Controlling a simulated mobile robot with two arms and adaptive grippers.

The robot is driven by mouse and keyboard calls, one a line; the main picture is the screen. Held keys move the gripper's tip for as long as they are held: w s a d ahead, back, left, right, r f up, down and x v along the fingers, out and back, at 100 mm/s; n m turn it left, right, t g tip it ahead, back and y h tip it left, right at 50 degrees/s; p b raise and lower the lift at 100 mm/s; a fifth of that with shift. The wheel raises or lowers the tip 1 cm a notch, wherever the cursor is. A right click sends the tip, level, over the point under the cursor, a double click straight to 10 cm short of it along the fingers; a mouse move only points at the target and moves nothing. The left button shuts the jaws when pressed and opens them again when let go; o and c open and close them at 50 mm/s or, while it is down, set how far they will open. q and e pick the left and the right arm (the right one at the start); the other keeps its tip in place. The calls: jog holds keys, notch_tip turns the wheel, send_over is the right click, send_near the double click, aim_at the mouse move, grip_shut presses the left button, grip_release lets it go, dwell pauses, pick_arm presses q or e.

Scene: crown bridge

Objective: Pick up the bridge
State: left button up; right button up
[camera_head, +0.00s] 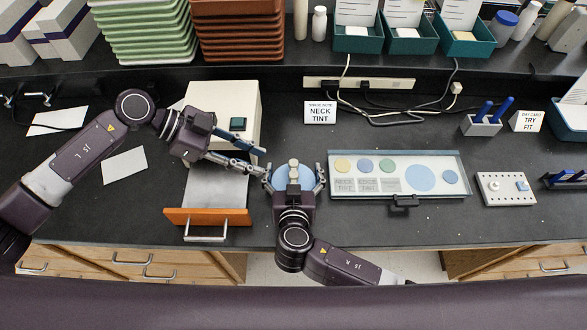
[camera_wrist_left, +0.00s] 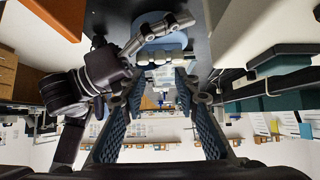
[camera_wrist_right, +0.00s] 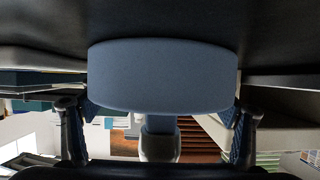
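A round blue disc (camera_head: 307,174) lies on the black bench with a short pale upright piece (camera_head: 293,169) on it; the right wrist view shows the disc (camera_wrist_right: 163,75) large, with a post (camera_wrist_right: 160,140). My left gripper (camera_head: 264,162) is left of the disc. In the left wrist view its fingers (camera_wrist_left: 160,82) are spread, with the disc (camera_wrist_left: 155,38) beyond them. I see nothing held in either gripper.
An open drawer with an orange front (camera_head: 205,216) juts out below my left arm, by a cream box (camera_head: 235,96). A tray with coloured discs (camera_head: 350,186) lies right of centre. A perforated white block (camera_head: 496,196) is farther right. Cables (camera_head: 385,120) cross the back.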

jog(key=c, duration=0.7)
pick_arm(q)
jog(key=shift+o, duration=1.4)
jog(key=shift+d, duration=0.1)
jog(key=d+r+m+y, duration=0.6)
jog(key=d+m+y, duration=0.3)
jog(key=m, duration=0.8)
jog(key=m+y, duration=0.1)
send_over(294, 174)
jog(key=f, duration=0.6)
jog(key=shift+s+a+f, duration=0.1)
jog(key=shift+s+a, duration=0.05)
jog(key=shift+a, duration=0.2)
jog(key=shift+d+f, duration=0.15)
jog(key=shift+f, duration=1.2)
jog(key=shift+d+f, duration=0.15)
jog(key=shift+f, duration=1.15)
